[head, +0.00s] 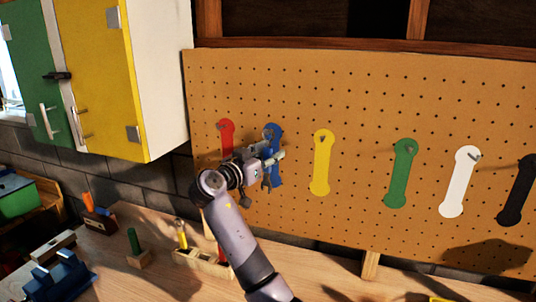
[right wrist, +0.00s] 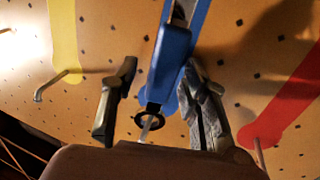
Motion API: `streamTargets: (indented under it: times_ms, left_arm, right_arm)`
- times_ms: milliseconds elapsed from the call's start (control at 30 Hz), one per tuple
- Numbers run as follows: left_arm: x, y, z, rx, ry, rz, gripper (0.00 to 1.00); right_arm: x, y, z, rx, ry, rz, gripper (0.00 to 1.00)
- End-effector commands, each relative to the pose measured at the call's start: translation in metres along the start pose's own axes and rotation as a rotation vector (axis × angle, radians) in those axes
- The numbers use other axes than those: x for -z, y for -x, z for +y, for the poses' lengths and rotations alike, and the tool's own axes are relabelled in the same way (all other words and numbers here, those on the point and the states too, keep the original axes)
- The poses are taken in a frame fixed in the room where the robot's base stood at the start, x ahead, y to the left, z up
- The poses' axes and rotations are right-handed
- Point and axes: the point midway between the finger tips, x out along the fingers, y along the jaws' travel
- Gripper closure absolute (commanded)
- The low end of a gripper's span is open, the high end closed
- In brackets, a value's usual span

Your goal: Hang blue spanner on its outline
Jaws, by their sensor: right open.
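The blue spanner (right wrist: 172,62) is in front of the blue outline (right wrist: 199,22) on the pegboard, seen close in the right wrist view. The dark ring at its end appears to be around a pale hook (right wrist: 152,127); I cannot tell how far on it sits. My right gripper (right wrist: 160,100) is open, with one finger on each side of the spanner's ring end and a gap on the left side. In the head view my right gripper (head: 274,156) is at the blue outline (head: 272,132) and covers much of the spanner. My left gripper is not in view.
The pegboard (head: 366,95) also has red (head: 227,136), yellow (head: 322,165), green (head: 400,175), white (head: 460,183) and black (head: 516,192) outlines with hooks. Below, the workbench (head: 150,285) holds a blue vise (head: 62,278) and a wooden tray (head: 205,263). Cabinets (head: 95,75) stand at upper left.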

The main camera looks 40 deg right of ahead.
Motion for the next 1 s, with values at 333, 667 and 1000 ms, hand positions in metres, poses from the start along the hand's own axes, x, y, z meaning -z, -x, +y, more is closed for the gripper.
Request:
streamTargets:
  times_ms: [333, 667, 1000]
  left_arm:
    - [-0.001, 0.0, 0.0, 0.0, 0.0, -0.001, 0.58]
    - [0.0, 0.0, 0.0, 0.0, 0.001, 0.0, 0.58]
    - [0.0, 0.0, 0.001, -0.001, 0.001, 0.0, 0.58]
  right_arm:
    - [-0.001, 0.045, -0.001, 0.005, 0.0, -0.002, 0.58]
    - [-0.001, 0.107, 0.0, 0.002, 0.0, -0.001, 0.58]
    - [0.0, 0.121, 0.001, 0.0, 0.0, 0.001, 0.58]
